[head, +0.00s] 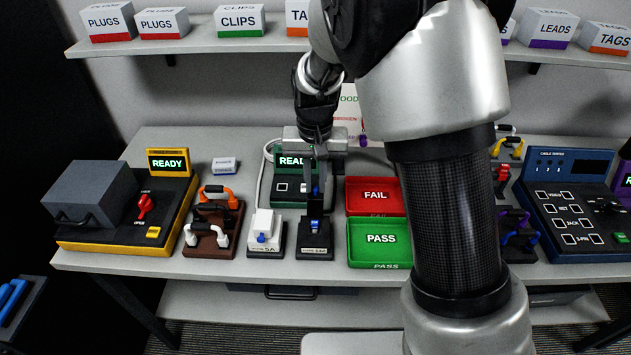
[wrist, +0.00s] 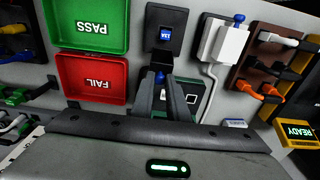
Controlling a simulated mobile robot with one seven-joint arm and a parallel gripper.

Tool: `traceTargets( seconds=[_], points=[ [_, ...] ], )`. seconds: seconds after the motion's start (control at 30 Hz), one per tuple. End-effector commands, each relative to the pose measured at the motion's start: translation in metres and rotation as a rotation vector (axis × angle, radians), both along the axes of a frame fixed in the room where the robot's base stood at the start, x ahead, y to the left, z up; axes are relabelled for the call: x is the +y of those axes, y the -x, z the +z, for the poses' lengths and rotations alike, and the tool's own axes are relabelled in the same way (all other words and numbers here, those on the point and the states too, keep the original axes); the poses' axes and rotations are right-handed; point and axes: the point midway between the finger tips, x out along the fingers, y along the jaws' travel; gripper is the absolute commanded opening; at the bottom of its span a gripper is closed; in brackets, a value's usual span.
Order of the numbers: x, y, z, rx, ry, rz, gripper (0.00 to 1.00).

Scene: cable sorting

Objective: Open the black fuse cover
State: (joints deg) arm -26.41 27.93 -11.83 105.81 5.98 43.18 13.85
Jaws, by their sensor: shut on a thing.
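The black fuse holder (head: 315,251) stands on the bench, right of a similar white-covered one. A blue fuse (head: 316,224) shows in it; in the wrist view the fuse (wrist: 165,36) is exposed on the black base. The black fuse cover (head: 319,207) appears raised on edge at the holder's back, largely hidden by my gripper. My gripper (head: 316,184) is above the back of the holder. In the wrist view my gripper (wrist: 161,80) has its fingers closed on the cover's small blue knob (wrist: 159,76). The cover's exact angle is hard to tell.
The white fuse holder (head: 264,230) is close on the left. The red FAIL tray (head: 361,211) and green PASS tray (head: 358,259) are close on the right. A tester with a READY screen (head: 291,161) stands just behind. A shelf (head: 220,44) with boxes runs above.

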Motion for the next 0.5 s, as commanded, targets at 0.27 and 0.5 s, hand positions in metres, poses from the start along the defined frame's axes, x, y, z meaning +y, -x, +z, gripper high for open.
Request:
traceTargets(
  seconds=[0.27,0.5],
  points=[
    [0.001,0.021,0.002,-0.176,0.001,0.003,0.00],
    [0.001,0.033,0.004,-0.175,0.004,0.001,0.00]
  ],
)
